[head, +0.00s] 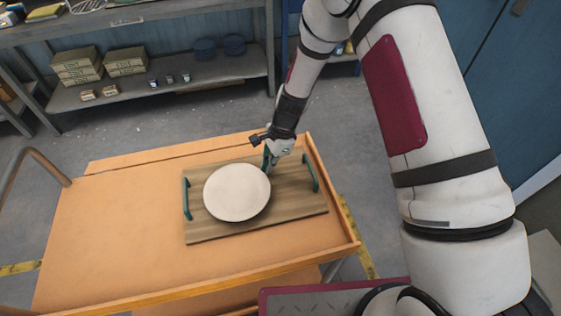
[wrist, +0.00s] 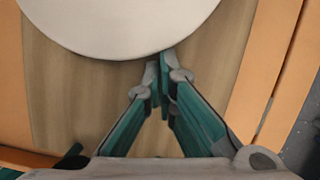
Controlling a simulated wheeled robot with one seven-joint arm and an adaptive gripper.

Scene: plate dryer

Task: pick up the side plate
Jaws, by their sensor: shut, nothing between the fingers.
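The side plate (head: 237,192) is a round, plain off-white plate. It lies on a wooden board with green handles (head: 295,208) on the cart. In the wrist view the plate (wrist: 120,22) fills the upper middle, its far part cut off by the frame. My gripper (head: 270,163) is at the plate's upper right rim in the head view. In the wrist view its green fingers (wrist: 160,65) are together with nothing between them, the tips at the plate's near rim. I cannot tell whether they touch it.
The orange wooden cart top (head: 120,220) has a raised rim and is clear left of the board. A grey shelf (head: 165,85) with boxes and small containers stands behind it. Grey floor (head: 110,127) lies between them.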

